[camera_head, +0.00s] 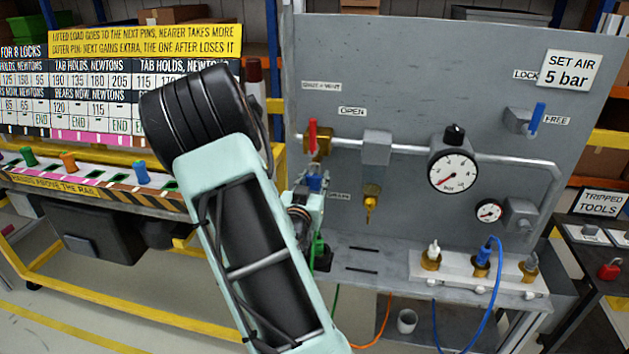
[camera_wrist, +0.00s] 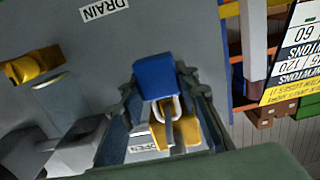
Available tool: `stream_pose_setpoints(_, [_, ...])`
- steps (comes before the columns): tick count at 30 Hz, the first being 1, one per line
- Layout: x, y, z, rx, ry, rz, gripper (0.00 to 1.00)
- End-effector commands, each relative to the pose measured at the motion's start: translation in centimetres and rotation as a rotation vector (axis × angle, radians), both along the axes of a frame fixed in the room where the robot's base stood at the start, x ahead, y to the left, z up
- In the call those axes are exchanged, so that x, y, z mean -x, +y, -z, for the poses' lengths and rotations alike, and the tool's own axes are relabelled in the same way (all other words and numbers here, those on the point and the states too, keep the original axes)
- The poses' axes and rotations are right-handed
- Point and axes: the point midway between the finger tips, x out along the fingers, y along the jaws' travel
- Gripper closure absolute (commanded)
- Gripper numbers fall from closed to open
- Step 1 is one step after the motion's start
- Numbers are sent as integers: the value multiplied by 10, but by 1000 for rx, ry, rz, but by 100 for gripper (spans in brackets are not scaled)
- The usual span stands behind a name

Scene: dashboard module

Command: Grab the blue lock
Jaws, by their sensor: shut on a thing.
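The blue lock (camera_wrist: 154,77) is a blue block with a pale shackle, held between the two fingertips of my gripper (camera_wrist: 158,88) in the wrist view. In the head view the blue lock (camera_head: 315,183) shows at the end of my arm, in my gripper (camera_head: 309,192), partly hidden by it. It is in front of the grey panel, below the red-handled brass valve (camera_head: 318,145). In the wrist view the shackle lies in front of yellow and grey parts; I cannot tell whether it passes around anything.
The grey panel (camera_head: 400,60) carries a pipe, gauges (camera_head: 453,172) and a blue lever (camera_head: 537,118). A rail (camera_head: 95,192) with coloured pegs is at the left. A red lock (camera_head: 610,269) lies on the tripped-tools table at the right. A cup (camera_head: 407,321) stands low down.

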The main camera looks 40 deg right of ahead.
Motion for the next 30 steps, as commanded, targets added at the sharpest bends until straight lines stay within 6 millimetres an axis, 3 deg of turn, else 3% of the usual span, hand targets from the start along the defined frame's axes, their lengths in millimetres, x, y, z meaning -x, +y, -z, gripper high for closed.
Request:
stream_pose_setpoints(6, [1,1,-15,1,-4,-1,97])
stream_pose_setpoints(17, [53,63,-11,-2,0,-5,97])
stream_pose_setpoints(21, [70,82,-19,2,9,-3,97])
stream_pose_setpoints(30, [72,89,-22,5,7,3,97])
